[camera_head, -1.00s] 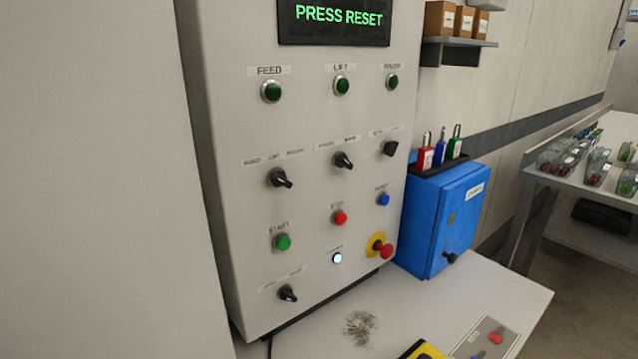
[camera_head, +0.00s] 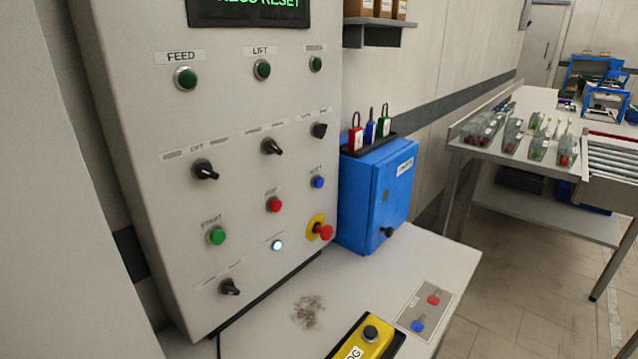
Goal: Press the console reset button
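The grey console (camera_head: 130,110) stands upright at the left in the head view. Its display (camera_head: 250,8) shows green text, cut off by the top edge, reading RESET at its end. The blue button (camera_head: 318,182) sits at the right of the button row, under a small blurred label that looks like RESET. Left of it is a red button (camera_head: 274,204), and further left a green START button (camera_head: 216,236). A small lit white-blue lamp or button (camera_head: 278,245) is below the red one. My gripper is not in view.
A red emergency knob on a yellow ring (camera_head: 320,228) sticks out below the blue button. A blue cabinet (camera_head: 370,200) with padlocks on top stands right of the console. The white table (camera_head: 400,262) carries a yellow box (camera_head: 368,338) and a grey plate (camera_head: 425,308). Floor at right is open.

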